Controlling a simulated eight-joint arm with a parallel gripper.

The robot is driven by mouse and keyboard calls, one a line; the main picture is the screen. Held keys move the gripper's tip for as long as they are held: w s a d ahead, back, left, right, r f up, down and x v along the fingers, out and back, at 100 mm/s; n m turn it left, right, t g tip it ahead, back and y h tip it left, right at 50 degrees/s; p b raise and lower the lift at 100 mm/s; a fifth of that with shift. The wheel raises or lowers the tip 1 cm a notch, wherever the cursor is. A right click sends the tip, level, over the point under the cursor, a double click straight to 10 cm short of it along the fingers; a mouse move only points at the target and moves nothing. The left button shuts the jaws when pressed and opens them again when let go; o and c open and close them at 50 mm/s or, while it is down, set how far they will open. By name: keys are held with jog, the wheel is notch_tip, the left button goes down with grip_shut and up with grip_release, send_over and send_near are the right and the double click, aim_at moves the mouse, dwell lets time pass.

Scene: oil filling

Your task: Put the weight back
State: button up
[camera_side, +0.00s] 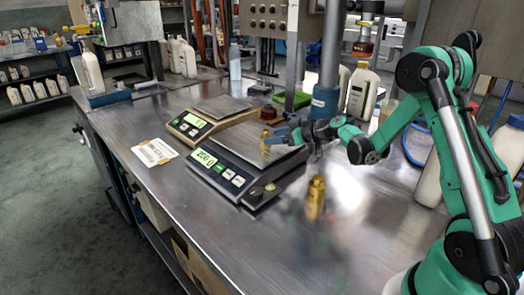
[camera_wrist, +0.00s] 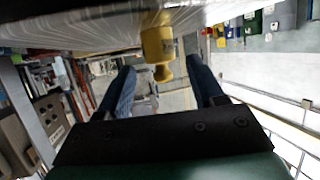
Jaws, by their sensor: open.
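The scale's green display is lit and shows a reading. In the wrist view, upside down, the brass weight (camera_wrist: 158,45) shows between and just beyond the two fingertips (camera_wrist: 160,65). There is a gap on both sides, so the gripper is open and does not hold it.
A second scale (camera_side: 190,124) stands behind the front one. A white label sheet (camera_side: 155,152) lies left of the scales. A grey post (camera_side: 328,70) and white bottles (camera_side: 362,92) stand behind my arm. The steel table's front left is clear.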

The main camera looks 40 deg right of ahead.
aim_at(267, 130)
dwell(0.4)
jog(key=shift+a+r+m+g+h, duration=0.4)
jog(key=shift+r+m+h, duration=0.2)
jog(key=shift+m+h, duration=0.35)
jog(key=shift+w+a+r+m+h, duration=0.15)
jog(key=shift+r+m+h, duration=0.4)
jog(key=shift+h, duration=0.3)
jog(key=shift+x, duration=2.7)
